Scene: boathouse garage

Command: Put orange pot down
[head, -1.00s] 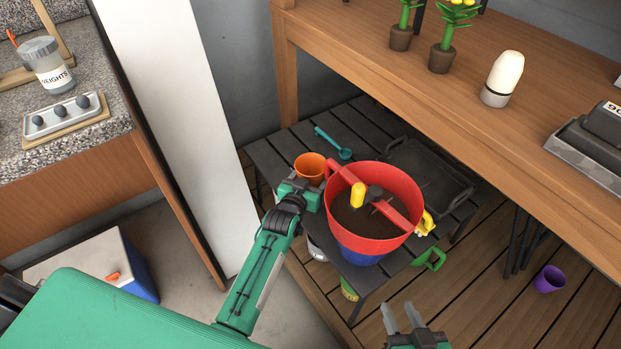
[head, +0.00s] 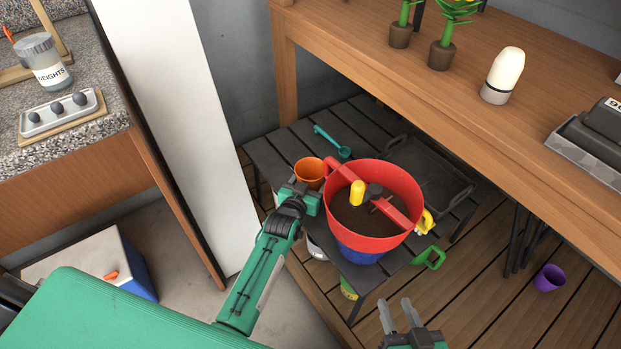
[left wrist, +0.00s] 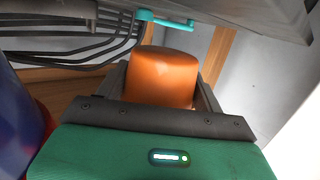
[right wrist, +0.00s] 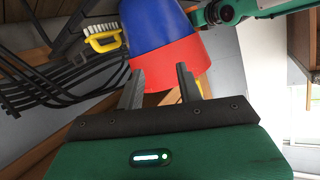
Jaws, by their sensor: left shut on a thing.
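The orange pot (head: 309,171) is at the left of the low dark slatted table (head: 268,155), just left of the big red and blue bucket. It fills the space between the left gripper's fingers in the left wrist view (left wrist: 162,76). My left gripper (head: 305,188) is shut on it. The pot's base is hidden in the head view, so I cannot tell whether it touches the slats. My right gripper (head: 401,316) is open and empty, in front of the table at the bottom; it also shows in the right wrist view (right wrist: 160,90).
The red and blue bucket (head: 400,185) holds dark soil and tools. A teal scoop (head: 332,142) lies behind the pot. A black tray (head: 440,172) lies at the back right. A green-handled item (head: 430,258) and purple cup (head: 549,278) are at the right. A wooden workbench (head: 420,85) overhangs.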

